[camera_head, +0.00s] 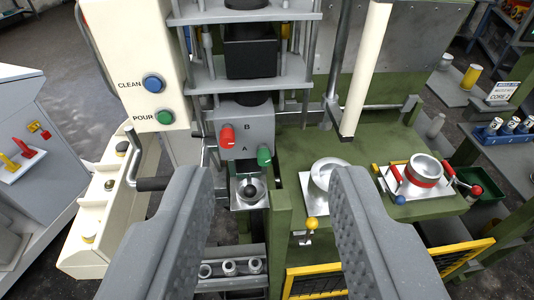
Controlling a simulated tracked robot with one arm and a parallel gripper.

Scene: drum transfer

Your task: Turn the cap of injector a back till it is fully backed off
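A grey injector block (245,130) with the letters B and A stands on the machine in the middle of the view. A green cap (264,156) sticks out at its lower right, beside the letter A. A red cap (227,137) sticks out at its left, beside the letter B. My gripper (270,182) is open, with its two grey padded fingers wide apart in the foreground. Nothing is between the fingertips. In the picture the green cap lies just above the gap; the fingers appear nearer to the camera and apart from it. How far the cap is turned I cannot tell.
A cream panel has a blue CLEAN button (153,84) and a green POUR button (165,117). A black-handled lever (152,184) is left of the block. A metal cup (250,190) sits below it. A cream post (366,68) and a red-banded pot (424,170) are at right.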

